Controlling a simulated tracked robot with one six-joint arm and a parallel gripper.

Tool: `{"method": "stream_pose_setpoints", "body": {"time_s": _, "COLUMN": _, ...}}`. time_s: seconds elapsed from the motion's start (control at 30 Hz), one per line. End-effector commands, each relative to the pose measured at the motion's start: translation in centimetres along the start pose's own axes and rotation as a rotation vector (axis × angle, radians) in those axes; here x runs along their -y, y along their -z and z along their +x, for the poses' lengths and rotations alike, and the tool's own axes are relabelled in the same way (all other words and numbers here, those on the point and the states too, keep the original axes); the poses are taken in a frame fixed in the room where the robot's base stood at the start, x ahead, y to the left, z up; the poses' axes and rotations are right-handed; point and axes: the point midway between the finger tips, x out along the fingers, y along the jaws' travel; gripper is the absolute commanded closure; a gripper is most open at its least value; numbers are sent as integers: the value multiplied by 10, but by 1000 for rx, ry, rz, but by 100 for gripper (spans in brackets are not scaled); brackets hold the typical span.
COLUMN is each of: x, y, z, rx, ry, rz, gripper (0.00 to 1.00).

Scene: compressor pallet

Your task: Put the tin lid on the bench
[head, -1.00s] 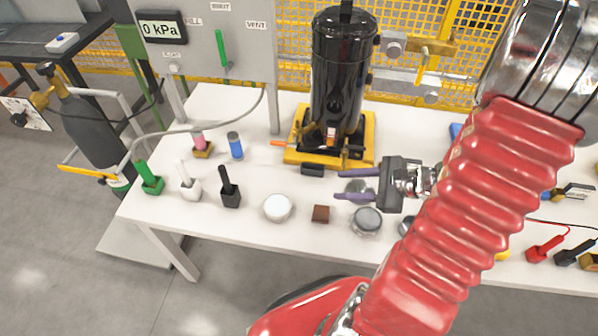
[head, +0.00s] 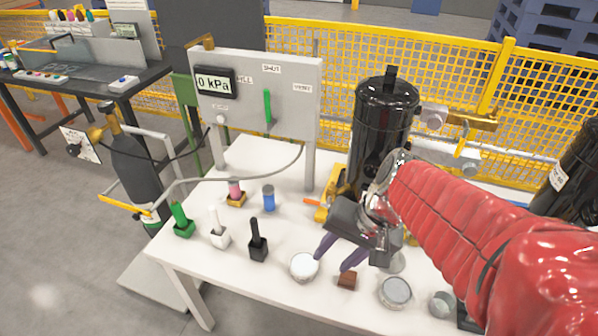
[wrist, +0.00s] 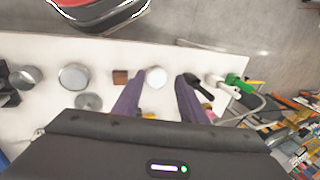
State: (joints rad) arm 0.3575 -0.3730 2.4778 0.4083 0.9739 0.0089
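My gripper (head: 332,262) is open, with two purple fingers apart and nothing between them. It is above the white bench (head: 285,306), pointing down towards a white round piece (head: 304,266). In the wrist view the white round piece (wrist: 155,77) shows between the fingertips (wrist: 159,80). A round grey tin (head: 395,291) with a flat top stands to the right; it also shows in the wrist view (wrist: 74,75). A flat grey disc (wrist: 88,102) lies beside it, partly hidden by my gripper in the head view. I cannot tell which piece is the tin lid.
A brown block (head: 347,280) lies near the white piece. A black-handled tool (head: 257,242), a white one (head: 219,232) and a green one (head: 182,222) stand left. The black vessel (head: 380,130) and gauge panel (head: 300,95) rise behind. A smaller grey piece (head: 441,303) lies right.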

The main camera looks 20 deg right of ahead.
Motion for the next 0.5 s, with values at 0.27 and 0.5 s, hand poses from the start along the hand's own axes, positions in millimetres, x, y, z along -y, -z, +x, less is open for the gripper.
{"method": "stream_pose_setpoints", "body": {"time_s": 0.27, "x": 22, "y": -15, "z": -39, "rx": -173, "ry": -109, "rz": -363, "gripper": 62}}
{"method": "stream_pose_setpoints", "body": {"time_s": 0.5, "x": 36, "y": -22, "z": -71, "rx": -318, "ry": -169, "rz": -600, "gripper": 62}}
